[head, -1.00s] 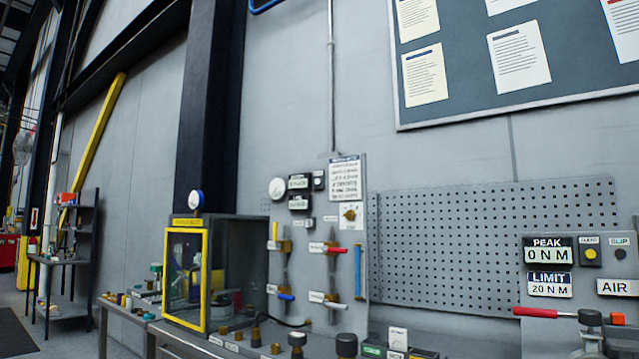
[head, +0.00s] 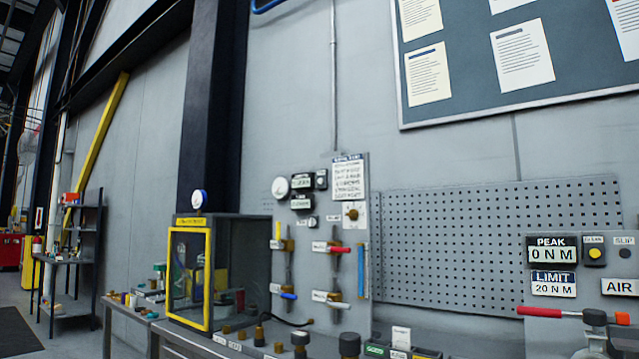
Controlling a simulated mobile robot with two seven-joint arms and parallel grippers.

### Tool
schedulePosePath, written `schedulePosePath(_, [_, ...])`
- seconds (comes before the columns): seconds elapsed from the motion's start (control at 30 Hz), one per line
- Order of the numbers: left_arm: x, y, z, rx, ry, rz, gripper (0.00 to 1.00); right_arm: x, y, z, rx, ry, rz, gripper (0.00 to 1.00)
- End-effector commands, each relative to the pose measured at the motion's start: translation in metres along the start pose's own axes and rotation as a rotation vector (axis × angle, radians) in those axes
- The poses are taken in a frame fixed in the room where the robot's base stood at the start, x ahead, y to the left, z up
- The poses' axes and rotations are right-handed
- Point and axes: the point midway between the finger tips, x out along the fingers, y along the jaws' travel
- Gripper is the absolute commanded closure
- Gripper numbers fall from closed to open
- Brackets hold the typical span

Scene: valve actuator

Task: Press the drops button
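No button whose label I can read as "drops" shows in the head view. A grey upright test panel (head: 346,270) at mid-picture carries a round gauge (head: 280,187), two small dark displays (head: 301,201) and a small dark box (head: 321,179) beside the upper one; their lettering is too small to read. A small labelled part (head: 306,221) sits below the displays. A yellow button (head: 595,253) is on the right-hand panel next to the PEAK display (head: 553,250), which reads 0 N M. Neither of my grippers is in view.
A yellow-framed cabinet (head: 188,318) stands left of the panel. Red, blue and yellow valve handles stick out from the panel. Fittings and knobs line the bench front. A pegboard (head: 490,250) is behind.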

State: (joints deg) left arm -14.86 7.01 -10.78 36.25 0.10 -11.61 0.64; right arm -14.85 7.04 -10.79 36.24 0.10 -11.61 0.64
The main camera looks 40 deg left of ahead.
Motion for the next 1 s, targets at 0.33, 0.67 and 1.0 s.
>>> schedulePosePath(0.33, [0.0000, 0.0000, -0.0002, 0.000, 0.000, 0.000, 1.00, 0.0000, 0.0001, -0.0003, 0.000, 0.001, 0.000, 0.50])
schedulePosePath(0.67, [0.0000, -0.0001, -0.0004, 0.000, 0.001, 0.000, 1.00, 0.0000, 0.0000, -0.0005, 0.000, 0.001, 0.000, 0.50])
schedulePosePath(1.0, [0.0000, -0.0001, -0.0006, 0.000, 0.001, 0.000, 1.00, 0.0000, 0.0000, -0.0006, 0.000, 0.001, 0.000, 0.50])
